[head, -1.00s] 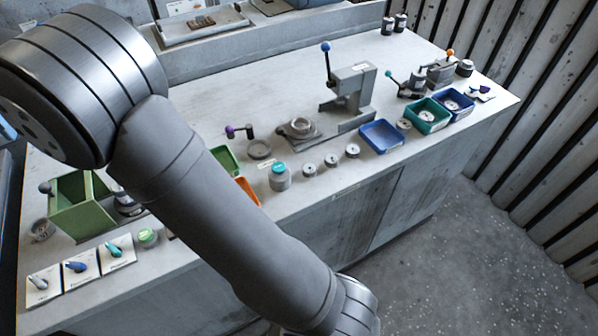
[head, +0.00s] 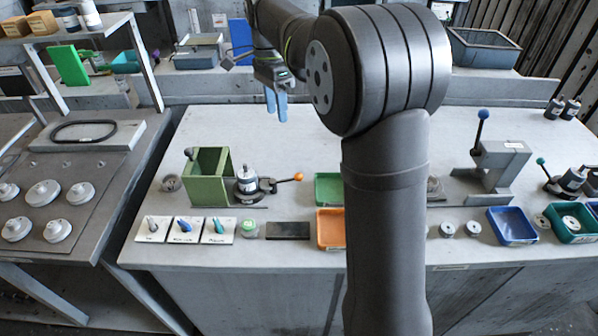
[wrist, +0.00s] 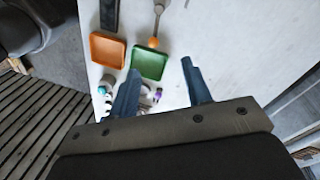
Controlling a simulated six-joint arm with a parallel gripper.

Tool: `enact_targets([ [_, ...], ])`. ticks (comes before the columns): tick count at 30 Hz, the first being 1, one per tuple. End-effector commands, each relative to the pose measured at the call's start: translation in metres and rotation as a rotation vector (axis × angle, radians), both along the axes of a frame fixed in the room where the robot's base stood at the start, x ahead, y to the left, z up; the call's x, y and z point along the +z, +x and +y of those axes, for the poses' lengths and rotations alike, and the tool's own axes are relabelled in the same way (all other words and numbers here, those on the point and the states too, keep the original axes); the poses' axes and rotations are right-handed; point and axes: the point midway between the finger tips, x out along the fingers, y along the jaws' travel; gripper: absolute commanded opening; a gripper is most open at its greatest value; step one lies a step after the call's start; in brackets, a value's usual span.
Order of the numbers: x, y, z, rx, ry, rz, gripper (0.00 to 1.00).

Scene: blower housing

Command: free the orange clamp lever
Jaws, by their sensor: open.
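The orange clamp lever ends in an orange ball knob (head: 298,176). Its dark arm runs left to a clamp base beside a grey cylindrical part (head: 247,182) and a green open box-shaped fixture (head: 208,178). The orange knob also shows in the wrist view (wrist: 153,43), just above the green tray, with its arm extending upward. My gripper (head: 276,104) has blue fingers pointing down. It is high over the back of the bench, apart from the lever. In the wrist view my gripper (wrist: 160,66) is open, with nothing seen between its fingers.
A green tray (head: 329,180) and an orange tray (head: 330,243) lie right and front of the lever. Cards with small levers (head: 185,230) line the front edge. My arm hides the bench's middle. A blue-knobbed press (head: 495,165) stands at right. Bench behind the lever is clear.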

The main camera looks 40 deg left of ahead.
Motion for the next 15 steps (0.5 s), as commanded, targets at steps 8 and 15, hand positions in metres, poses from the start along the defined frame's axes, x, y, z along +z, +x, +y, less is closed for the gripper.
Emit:
enact_targets([
  [8, -0.018, 0.023, -0.03, -0.15, -0.034, -0.004, 0.45],
  [15, -0.059, 0.019, -0.037, -0.146, -0.036, -0.003, 0.45],
])
